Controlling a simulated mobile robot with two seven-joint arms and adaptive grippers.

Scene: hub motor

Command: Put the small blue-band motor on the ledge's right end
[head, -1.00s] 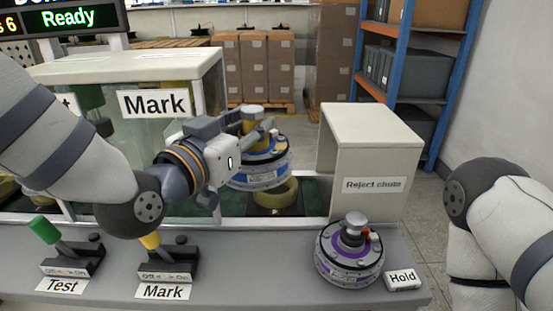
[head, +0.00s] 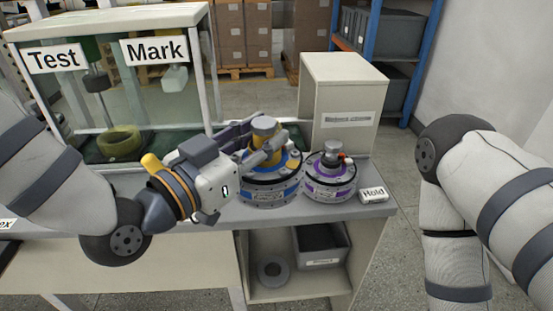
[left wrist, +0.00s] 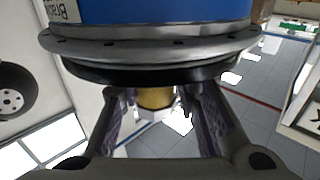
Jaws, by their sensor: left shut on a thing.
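The blue-band motor (head: 268,192) is at the ledge (head: 342,210), close to the left of the purple-band motor (head: 330,187). My left gripper (head: 264,150) is shut on its brass-coloured upper shaft. The blue-band motor also shows in the left wrist view (left wrist: 160,12), with the left gripper's fingers (left wrist: 155,105) either side of the shaft. I cannot tell whether its base touches the ledge or hangs just above it. The purple-band motor stands upright towards the ledge's right end, by the Hold label (head: 373,194). My right arm is at the right; its gripper is out of view.
The reject chute box (head: 345,105) stands behind the purple-band motor. The Test and Mark enclosure (head: 110,85) is at the back left, with a yellowish ring (head: 120,143) inside. A shelf below holds a grey bin (head: 321,245) and a ring (head: 273,271).

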